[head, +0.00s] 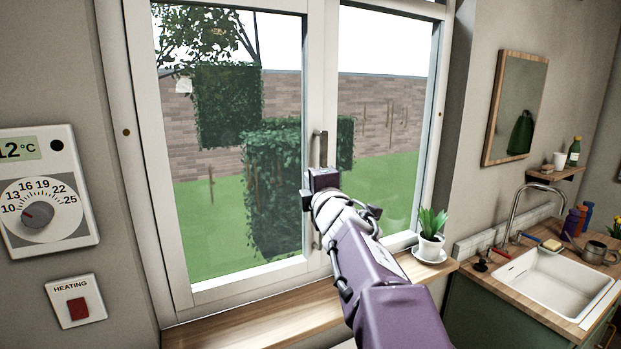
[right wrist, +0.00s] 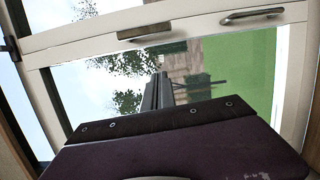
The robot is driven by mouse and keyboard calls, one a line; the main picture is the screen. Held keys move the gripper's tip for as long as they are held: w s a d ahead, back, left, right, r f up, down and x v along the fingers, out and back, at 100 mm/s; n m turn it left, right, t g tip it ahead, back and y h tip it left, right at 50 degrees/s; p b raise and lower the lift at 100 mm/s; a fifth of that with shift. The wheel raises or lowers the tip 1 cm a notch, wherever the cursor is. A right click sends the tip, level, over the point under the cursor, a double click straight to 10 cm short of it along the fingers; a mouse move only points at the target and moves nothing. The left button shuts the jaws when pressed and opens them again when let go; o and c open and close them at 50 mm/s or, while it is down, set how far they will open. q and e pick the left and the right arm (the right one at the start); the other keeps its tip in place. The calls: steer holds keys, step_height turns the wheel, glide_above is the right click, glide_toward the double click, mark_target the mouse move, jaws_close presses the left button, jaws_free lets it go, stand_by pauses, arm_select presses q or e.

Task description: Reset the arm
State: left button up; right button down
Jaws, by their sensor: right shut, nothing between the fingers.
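My right arm reaches up from the bottom of the head view toward the window (head: 372,150). My right gripper (head: 318,180) is in front of the window's middle frame post, just below an upright metal handle (head: 319,148). It is shut and empty. In the right wrist view its dark fingers (right wrist: 158,92) are together, with the glass and garden behind. Two handles show on the frame there, a brownish one (right wrist: 145,30) and a metal one (right wrist: 252,15). I cannot tell whether the gripper touches the window. My left gripper is not in view.
A wooden sill (head: 255,325) runs below the window, with a potted plant (head: 432,225) on a saucer at its right end. A sink (head: 550,280) with a tap (head: 520,205) is at the right. A thermostat (head: 45,190) and heating switch (head: 77,302) are on the left wall.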

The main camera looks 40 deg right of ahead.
steer(key=w+a+f+n+y, duration=0.2)
steer(key=w+a+f+y, duration=0.3)
steer(key=a, duration=0.4)
steer(key=w+a+f+m+g+y, duration=0.15)
steer(key=a+f, duration=0.25)
steer(key=f, duration=0.4)
steer(key=a+f+m+g, duration=0.15)
steer(key=a+f, duration=0.25)
steer(key=f, duration=0.4)
steer(key=s+a+f+m+g+p, duration=0.1)
steer(key=s+a+f+m+g, duration=0.1)
steer(key=s+f+g, duration=0.3)
steer(key=s+a+f+m, duration=0.2)
steer(key=a+f, duration=0.1)
steer(key=f, duration=0.5)
steer(key=s+a+f+m+g+y, duration=0.1)
steer(key=s+f+m+g, duration=0.2)
steer(key=s, duration=0.5)
steer(key=s+a+f+m+g, duration=0.1)
steer(key=s+f+m+g, duration=0.3)
steer(key=s, duration=0.4)
step_height(320, 180, down, 3)
steer(key=shift+s+a+r+m+y, duration=0.2)
steer(key=shift+s+m+y, duration=0.15)
steer(key=shift+m, duration=0.55)
